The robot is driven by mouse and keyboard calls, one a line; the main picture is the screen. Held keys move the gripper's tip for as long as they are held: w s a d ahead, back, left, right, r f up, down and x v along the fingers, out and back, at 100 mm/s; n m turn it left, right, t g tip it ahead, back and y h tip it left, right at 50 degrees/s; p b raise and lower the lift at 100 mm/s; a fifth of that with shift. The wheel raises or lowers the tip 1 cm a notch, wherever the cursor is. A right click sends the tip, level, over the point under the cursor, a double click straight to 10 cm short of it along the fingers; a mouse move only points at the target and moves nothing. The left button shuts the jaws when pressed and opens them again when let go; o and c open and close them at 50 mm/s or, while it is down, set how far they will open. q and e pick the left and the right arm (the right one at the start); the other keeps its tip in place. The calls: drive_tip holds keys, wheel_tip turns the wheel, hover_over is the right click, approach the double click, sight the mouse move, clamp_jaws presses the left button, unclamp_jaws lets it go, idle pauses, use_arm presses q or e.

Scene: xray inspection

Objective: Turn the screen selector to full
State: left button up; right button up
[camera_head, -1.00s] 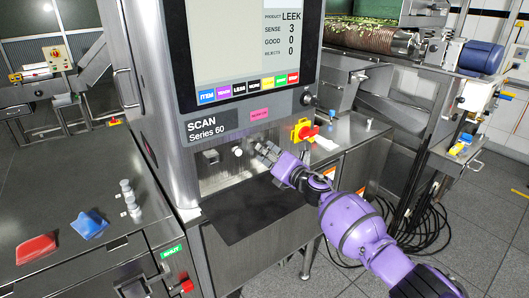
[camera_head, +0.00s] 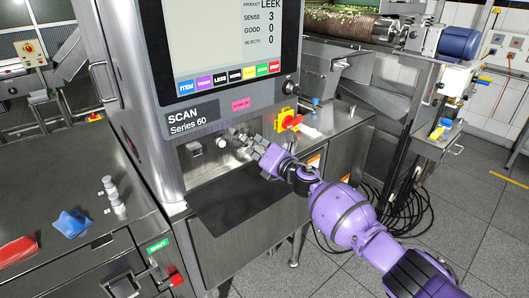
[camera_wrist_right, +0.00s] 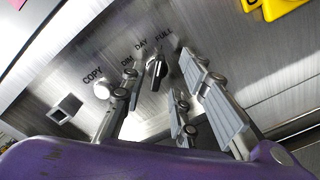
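The screen selector is a small black knob with a pale pointer (camera_wrist_right: 157,70) on the brushed-metal panel (camera_head: 200,168). The labels DIM, DAY and FULL arc above it. The pointer's exact setting is hard to tell. My right gripper (camera_head: 254,145) is at the panel, right of the white button, and hides the selector in the head view. In the right wrist view my right gripper (camera_wrist_right: 163,80) is open, its fingers on either side of the knob. I cannot tell whether they touch it. My left gripper is not in view.
A white COPY button (camera_wrist_right: 103,89) and a square socket (camera_wrist_right: 66,108) are left of the selector. A red and yellow switch (camera_head: 288,120) is to its right. The screen (camera_head: 215,40) is above. A metal bench (camera_head: 60,175) with blue and red items is at left.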

drive_tip(key=v, duration=1.1)
